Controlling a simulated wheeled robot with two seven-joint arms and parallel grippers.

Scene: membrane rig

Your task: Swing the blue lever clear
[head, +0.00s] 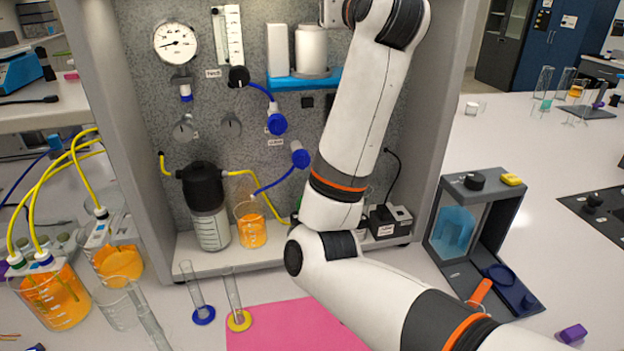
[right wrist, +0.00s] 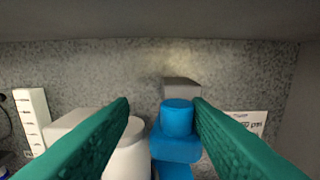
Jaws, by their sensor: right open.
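The blue lever (right wrist: 177,118) shows in the right wrist view, with a round blue knob at its top and a blue arm below. A grey block (right wrist: 181,88) is just behind it on the speckled panel. My right gripper (right wrist: 160,102) is open, with its green fingers on either side of the view. The knob appears in the gap between them, nearer the right-hand finger; I cannot tell whether they touch. In the head view I cannot see the lever or the right fingers; my right arm reaches up across the panel. My left gripper is not in view.
A white jar (head: 311,49) and a white box (head: 278,50) stand on a blue shelf (head: 290,84), left of my arm. Blue valve handles (head: 277,124) and tubing are below. The rig's side walls (head: 449,90) flank the panel. Beakers and cylinders crowd the lower left.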

